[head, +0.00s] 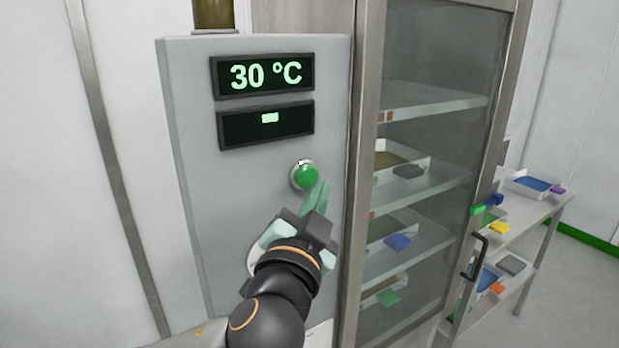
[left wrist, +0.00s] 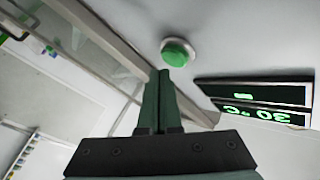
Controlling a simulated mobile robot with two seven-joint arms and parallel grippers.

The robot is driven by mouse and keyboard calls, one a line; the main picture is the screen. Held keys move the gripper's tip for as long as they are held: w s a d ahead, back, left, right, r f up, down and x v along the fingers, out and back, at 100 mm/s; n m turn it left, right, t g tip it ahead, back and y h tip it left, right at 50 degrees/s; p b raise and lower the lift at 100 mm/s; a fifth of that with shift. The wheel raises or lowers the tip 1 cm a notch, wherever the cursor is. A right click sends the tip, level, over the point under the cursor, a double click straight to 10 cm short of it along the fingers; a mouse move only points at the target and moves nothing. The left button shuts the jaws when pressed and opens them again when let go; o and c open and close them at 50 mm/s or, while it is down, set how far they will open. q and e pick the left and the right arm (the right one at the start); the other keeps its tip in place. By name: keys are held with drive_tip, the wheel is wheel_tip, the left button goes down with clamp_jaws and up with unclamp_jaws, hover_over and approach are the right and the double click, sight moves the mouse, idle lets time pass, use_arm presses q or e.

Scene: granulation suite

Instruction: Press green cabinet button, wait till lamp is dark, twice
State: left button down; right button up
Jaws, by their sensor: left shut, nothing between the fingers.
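The green button (head: 305,176) sits in a pale ring on the grey cabinet panel (head: 190,150). It also shows in the left wrist view (left wrist: 177,52), just beyond my fingertips. My left gripper (head: 322,186) is shut and empty, its fingertips close below and right of the button in the head view. I cannot tell whether they touch it; the wrist view suggests a small gap. Above the button, the upper display (head: 262,75) reads 30 °C in green. No separate lamp can be made out. My right gripper is not in view.
A glass-doored cabinet (head: 430,140) with shelves of trays stands right of the panel, its metal frame close to my gripper. A door handle (head: 477,258) sticks out. A shelf rack (head: 525,215) with trays and coloured blocks stands farther right.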

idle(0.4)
use_arm(q)
drive_tip(key=shift+w+a, duration=0.3)
drive_tip(key=shift+w, duration=0.05)
drive_tip(key=shift+w+a, duration=0.3)
drive_tip(key=shift+w, duration=0.15)
idle(1.0)
drive_tip(key=shift+s+d, duration=0.1)
drive_tip(key=shift+s, duration=0.05)
drive_tip(key=shift+s+d, duration=0.45)
drive_tip(key=shift+s, duration=0.2)
drive_tip(key=s+d, duration=0.1)
drive_tip(key=s, duration=0.1)
drive_tip(key=s+d, duration=0.2)
idle(0.8)
